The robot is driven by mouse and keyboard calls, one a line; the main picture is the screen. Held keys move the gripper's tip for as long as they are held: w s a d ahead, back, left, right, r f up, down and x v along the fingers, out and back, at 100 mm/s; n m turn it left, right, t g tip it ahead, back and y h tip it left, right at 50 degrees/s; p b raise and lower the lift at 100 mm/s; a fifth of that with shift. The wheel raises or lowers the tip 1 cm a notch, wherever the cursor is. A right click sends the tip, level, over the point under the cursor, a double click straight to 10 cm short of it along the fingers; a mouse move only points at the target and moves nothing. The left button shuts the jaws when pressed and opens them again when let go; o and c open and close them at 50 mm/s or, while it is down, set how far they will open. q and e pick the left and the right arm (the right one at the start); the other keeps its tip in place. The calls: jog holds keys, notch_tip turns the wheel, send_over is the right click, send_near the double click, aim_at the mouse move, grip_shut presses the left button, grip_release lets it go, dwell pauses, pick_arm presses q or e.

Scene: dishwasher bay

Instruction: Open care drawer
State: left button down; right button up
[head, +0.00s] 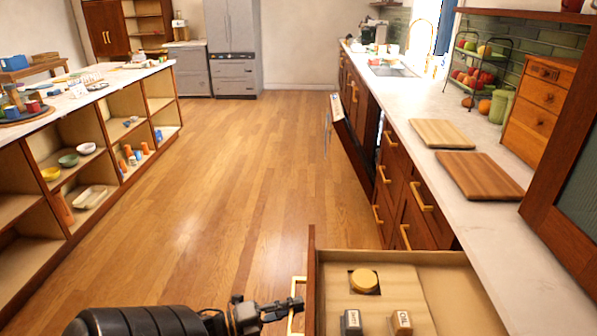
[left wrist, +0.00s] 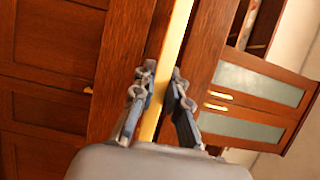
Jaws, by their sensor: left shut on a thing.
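An open drawer (head: 313,270) with a wooden front and pale inside is at the bottom of the head view. It holds a round yellow-topped item (head: 364,280) and two small labelled containers, one left (head: 352,320) and one right (head: 401,321). Its brass bar handle (head: 298,285) is on the drawer's left side in the picture. My left gripper (head: 291,305) is at this handle. In the left wrist view, my left gripper's fingers (left wrist: 162,88) are shut on either side of the handle (left wrist: 176,35). My right gripper is not in view.
A dishwasher door (head: 345,135) leans partly open beyond the drawer. The counter on the right bears two cutting boards (head: 441,133) (head: 479,176) and a small wooden drawer chest (head: 540,105). An island with open shelves (head: 80,165) is at left. The floor between (head: 240,180) is clear.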

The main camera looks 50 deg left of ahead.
pick_arm(q)
jog(key=c, duration=1.3)
grip_release()
jog(key=shift+s, duration=0.15)
jog(key=v, duration=1.1)
jog(key=shift+s+a, duration=0.15)
jog(key=shift+s, duration=0.2)
